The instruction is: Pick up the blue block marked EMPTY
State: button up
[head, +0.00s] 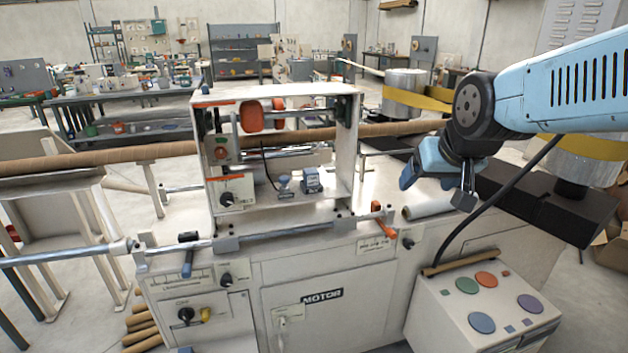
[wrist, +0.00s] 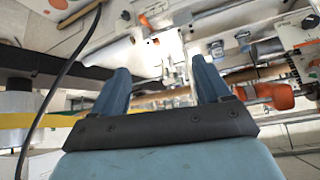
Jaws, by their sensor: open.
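No block with a readable EMPTY mark shows. A small blue-grey boxy item (head: 311,180) stands on the shelf inside the white machine frame, and I cannot tell whether it is the block. A smaller grey-blue item (head: 283,187) is just left of it. Two small blue-grey items also show near the top of the wrist view, one on the left (wrist: 216,48) and one on the right (wrist: 243,39). My gripper (head: 438,186) is in the air to the right of the frame, apart from these items. In the wrist view its two blue fingers (wrist: 161,82) are spread with nothing between them.
The white winder frame (head: 206,145) has a top plate, side walls and rods around the shelf. A white roll (head: 428,208) lies below my gripper. A button box (head: 484,305) with a black cable stands front right.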

jog(key=w+a+f+t+y, duration=0.1)
jog(key=w+a+f, duration=0.1)
jog(key=w, duration=0.4)
jog(key=w+a+f+t, duration=0.1)
jog(key=w+a+f, duration=0.1)
jog(key=w, duration=0.3)
jog(key=n+t+y, duration=0.3)
jog(key=t, duration=0.5)
send_near(311, 182)
jog(key=x, duration=0.9)
jog(key=shift+d, duration=0.1)
jog(key=shift+d+x, duration=0.15)
jog(key=shift+x, duration=1.2)
jog(key=shift+d+x, duration=0.15)
jog(key=shift+x, duration=1.2)
jog(key=shift+r, duration=0.15)
jog(key=shift+c, duration=0.2)
jog(key=c, duration=1.1)
